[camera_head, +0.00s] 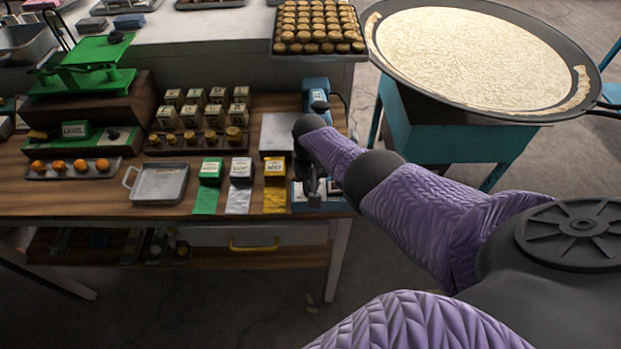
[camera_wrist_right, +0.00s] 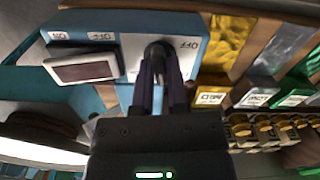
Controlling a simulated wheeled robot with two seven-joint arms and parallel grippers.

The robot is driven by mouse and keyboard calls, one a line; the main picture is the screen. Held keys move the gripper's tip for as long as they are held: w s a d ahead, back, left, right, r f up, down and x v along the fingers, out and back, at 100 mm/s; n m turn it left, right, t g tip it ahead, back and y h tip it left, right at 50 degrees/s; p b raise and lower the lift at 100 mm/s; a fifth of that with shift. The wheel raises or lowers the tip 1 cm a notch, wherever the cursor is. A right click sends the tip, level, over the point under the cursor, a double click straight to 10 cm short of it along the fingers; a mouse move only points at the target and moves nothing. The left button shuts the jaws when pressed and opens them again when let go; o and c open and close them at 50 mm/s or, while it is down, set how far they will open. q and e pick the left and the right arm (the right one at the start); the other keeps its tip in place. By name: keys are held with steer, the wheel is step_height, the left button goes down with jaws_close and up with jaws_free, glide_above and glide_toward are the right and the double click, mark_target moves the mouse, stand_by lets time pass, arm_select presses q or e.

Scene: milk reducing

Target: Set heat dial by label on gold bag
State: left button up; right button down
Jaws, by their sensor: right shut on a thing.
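The gold bag (camera_head: 275,202) lies at the front of the wooden table with a yellow box (camera_head: 275,171) behind it. In the right wrist view the gold bag (camera_wrist_right: 224,42) shows again, and its box's label (camera_wrist_right: 212,98) appears to read MED. A blue heater unit (camera_head: 303,204) stands just right of the bag. In the wrist view its white panel (camera_wrist_right: 186,62) carries a dark round dial (camera_wrist_right: 157,48) with OFF printed beside it. My right gripper (camera_wrist_right: 160,72) is shut on the dial. In the head view the right gripper (camera_head: 317,187) covers the dial. My left gripper is out of view.
A silver bag (camera_head: 239,201) and a green bag (camera_head: 206,200) lie left of the gold one. A metal tray (camera_head: 160,184) and a green scale (camera_head: 90,65) stand further left. A large pan (camera_head: 470,60) stands at the right. A dark switch (camera_wrist_right: 83,68) sits beside the dial panel.

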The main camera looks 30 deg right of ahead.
steer(key=shift+m, duration=0.9)
steer(key=c, duration=0.6)
jaws_free()
steer(key=shift+c, duration=0.2)
step_height(320, 180, up, 10)
steer(key=p, duration=0.7)
steer(key=shift+p, duration=0.35)
